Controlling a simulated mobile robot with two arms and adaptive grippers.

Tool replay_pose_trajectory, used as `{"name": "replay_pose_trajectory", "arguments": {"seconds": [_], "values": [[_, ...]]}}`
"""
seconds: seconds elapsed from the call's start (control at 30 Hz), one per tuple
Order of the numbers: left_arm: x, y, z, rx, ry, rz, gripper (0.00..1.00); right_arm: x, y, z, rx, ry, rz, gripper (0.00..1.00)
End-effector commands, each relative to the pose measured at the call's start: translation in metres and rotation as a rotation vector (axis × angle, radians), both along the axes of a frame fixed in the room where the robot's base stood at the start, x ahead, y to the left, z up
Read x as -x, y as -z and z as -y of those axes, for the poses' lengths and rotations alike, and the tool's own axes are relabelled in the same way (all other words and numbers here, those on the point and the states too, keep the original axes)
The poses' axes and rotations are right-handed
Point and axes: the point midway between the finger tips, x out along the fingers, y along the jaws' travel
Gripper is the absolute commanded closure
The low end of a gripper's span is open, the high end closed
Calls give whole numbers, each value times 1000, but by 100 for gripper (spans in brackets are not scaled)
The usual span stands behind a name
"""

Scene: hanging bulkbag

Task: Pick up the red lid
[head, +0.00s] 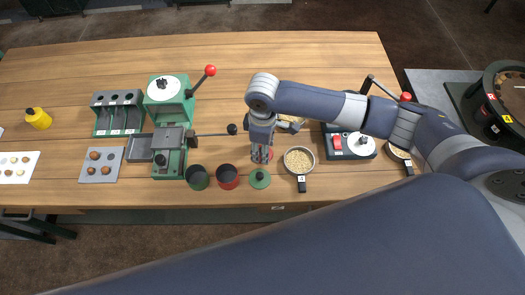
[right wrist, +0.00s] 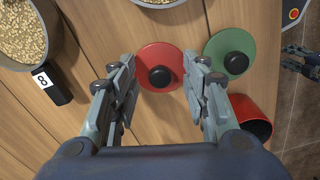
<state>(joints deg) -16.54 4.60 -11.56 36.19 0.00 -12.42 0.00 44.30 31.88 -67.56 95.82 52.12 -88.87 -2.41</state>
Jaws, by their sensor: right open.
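The red lid (right wrist: 145,68), a flat disc with a black knob (right wrist: 160,77), lies on the wooden table in the right wrist view. My right gripper (right wrist: 160,82) is open and empty, its fingers on either side of the lid's knob in that view. In the head view the right gripper (head: 261,153) points down over the table and hides most of the lid. I cannot tell its exact height above the lid. What looks like my left gripper (right wrist: 298,60) shows small and dark at the right edge of the wrist view, beyond the table; its jaws are unclear.
A green lid (right wrist: 222,45) lies close beside the red one. A red pot (head: 228,177) and a green pot (head: 197,178) stand to the left in the head view. A pan of grain (head: 299,158) is to the right. A green press (head: 168,110) stands further left.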

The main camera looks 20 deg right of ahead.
Motion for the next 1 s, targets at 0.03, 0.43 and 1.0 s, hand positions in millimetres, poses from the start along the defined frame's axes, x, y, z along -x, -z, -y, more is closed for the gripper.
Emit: {"name": "replay_pose_trajectory", "arguments": {"seconds": [0.03,0.43,1.0], "values": [[1,0,0,0,-1,-2,60,0,0,0,0,0,0,57],[22,2,-2,-4,-2,-34,60,0,0,0,-1,0,1,99],[16,8,-2,-3,-3,-25,60,-2,-41,-1,-4,-1,5,99]]}}
